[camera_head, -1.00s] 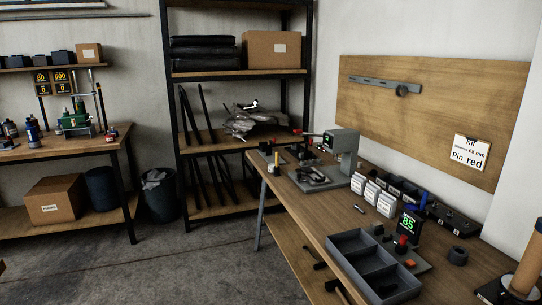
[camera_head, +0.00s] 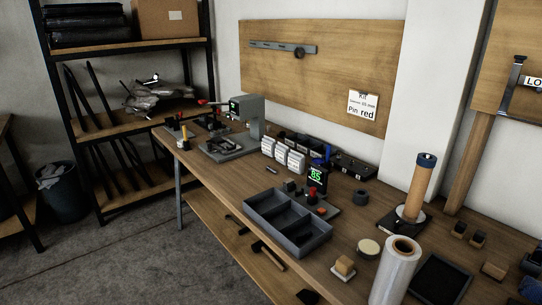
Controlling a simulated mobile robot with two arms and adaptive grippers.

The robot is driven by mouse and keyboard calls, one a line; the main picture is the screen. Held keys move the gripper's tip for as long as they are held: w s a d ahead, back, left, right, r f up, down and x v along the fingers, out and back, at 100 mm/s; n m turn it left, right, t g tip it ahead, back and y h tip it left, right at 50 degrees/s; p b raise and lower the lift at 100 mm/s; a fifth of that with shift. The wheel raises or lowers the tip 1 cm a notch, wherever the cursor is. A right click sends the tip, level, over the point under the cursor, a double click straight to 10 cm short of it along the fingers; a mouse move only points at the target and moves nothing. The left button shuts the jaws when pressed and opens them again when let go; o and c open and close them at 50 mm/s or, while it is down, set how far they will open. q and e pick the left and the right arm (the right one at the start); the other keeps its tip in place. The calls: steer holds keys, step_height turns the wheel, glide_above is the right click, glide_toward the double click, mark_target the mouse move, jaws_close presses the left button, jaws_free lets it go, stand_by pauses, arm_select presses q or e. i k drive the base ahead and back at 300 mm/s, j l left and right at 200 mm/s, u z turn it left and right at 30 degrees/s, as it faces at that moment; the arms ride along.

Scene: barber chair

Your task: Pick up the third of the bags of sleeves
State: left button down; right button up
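Three small white packets with printed labels stand in a row on the workbench, and they look like the bags of sleeves. The farthest bag (camera_head: 268,146) is at the left of the row. The middle bag (camera_head: 281,154) stands beside it. The nearest bag (camera_head: 296,162) is at the right end. Their labels are too small to read. Neither of my grippers is in view.
On the workbench (camera_head: 236,179), a grey divided tray (camera_head: 262,212) lies in front of the bags. A green display reading 85 (camera_head: 316,177) stands to their right, and a grey press (camera_head: 247,112) to their left. Dark bins (camera_head: 318,152) sit behind. A clear film roll (camera_head: 396,270) stands nearer.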

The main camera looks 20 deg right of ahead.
mark_target(269, 144)
steer(key=j+z, duration=0.3)
steer(key=z, duration=0.15)
steer(key=j+z, duration=0.4)
